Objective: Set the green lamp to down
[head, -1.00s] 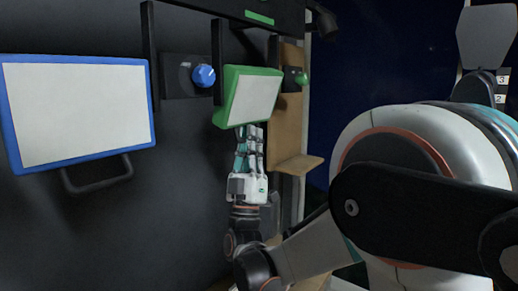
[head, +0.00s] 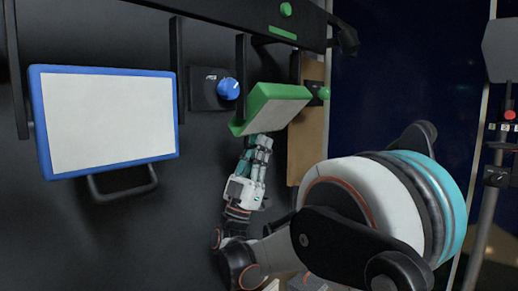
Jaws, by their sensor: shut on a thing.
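The green lamp (head: 276,106) is a green-framed panel with a pale face, hung between dark brackets under the dark rail. It is tilted, its pale face turned partly downward. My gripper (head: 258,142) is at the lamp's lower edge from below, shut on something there. The part it grips, likely the lamp's handle, is hidden by the fingers and the lamp's lower edge.
A blue-framed panel (head: 106,120) with a dark handle (head: 122,184) below hangs at the left. A blue knob (head: 228,89) sits between the panels, and a green knob (head: 324,92) is right of the lamp. A stand (head: 488,180) is at the far right.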

